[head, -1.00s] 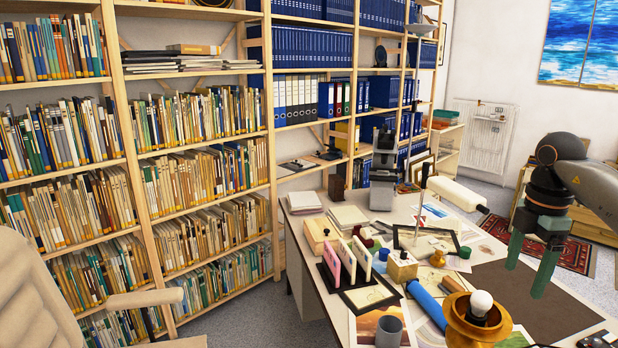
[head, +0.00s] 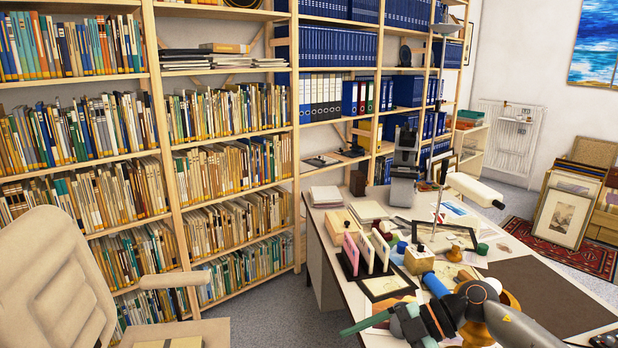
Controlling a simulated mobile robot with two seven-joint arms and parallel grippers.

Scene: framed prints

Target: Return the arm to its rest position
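My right arm reaches in from the lower right in the head view, low over the front of the desk (head: 355,297). Its gripper (head: 365,322) points left, and one long green finger shows clearly, its tip near the desk's front left edge. The other finger is hidden or merges with the wrist, so the opening cannot be judged. No held object shows. My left arm and gripper are not in view.
Close to my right arm are a blue roll (head: 434,285), a small wooden box (head: 418,261), a rack of upright framed pieces (head: 364,253) and a partly hidden brass bowl (head: 511,303). A beige chair (head: 52,280) stands left. Bookshelves line the back.

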